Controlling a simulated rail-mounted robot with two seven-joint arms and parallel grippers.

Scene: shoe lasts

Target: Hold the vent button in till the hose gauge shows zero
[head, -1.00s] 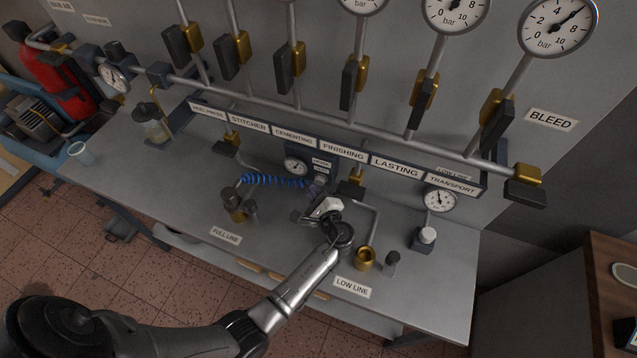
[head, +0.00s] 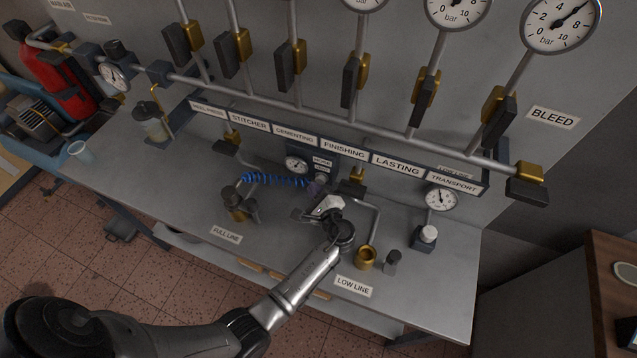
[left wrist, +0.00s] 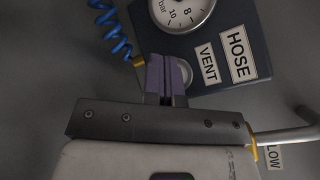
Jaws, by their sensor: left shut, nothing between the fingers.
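The hose gauge (head: 296,164) is a small white dial on a dark box at the back of the bench. In the left wrist view the gauge (left wrist: 184,11) is cut off by the top edge and I cannot read its needle. The silver vent button (left wrist: 211,70) sits beside the VENT label (left wrist: 207,65), partly hidden by my fingers. My left gripper (left wrist: 168,72) is shut and empty, its purple fingertips at the box face over the button's left part. I cannot tell if they press it. In the head view the left gripper (head: 317,189) hides the button.
A blue coiled hose (head: 272,180) runs left from the box. Brass and dark fittings (head: 238,207) stand left of my gripper, and a brass socket (head: 366,257) stands right of my wrist. A pipe with several valves crosses above.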

